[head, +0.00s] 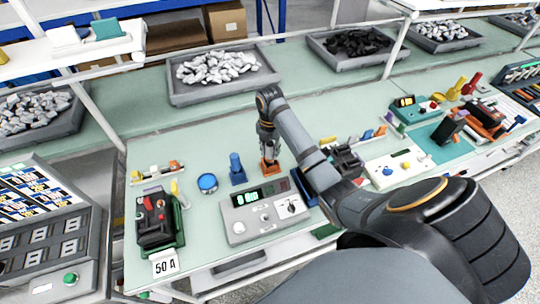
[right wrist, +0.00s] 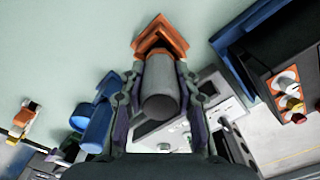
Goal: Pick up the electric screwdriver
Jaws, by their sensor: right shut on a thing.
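The electric screwdriver shows in the right wrist view as a dark grey cylinder (right wrist: 161,92) between the two fingers. Its far end meets an orange square holder (right wrist: 160,38), which also shows in the head view (head: 270,166), on the green bench. My right gripper (head: 268,146) points down above the orange holder and is shut around the grey body. It also shows in the right wrist view (right wrist: 160,95). I cannot tell whether the screwdriver is clear of the holder. The fingers hide much of it in the head view. My left gripper is not in view.
A blue upright piece (head: 237,172) stands close left of the orange holder. A grey meter box (head: 262,218) with a green display is just in front. A blue round tin (head: 207,183) and a black breaker (head: 155,220) are farther left. Parts trays (head: 180,97) line the back.

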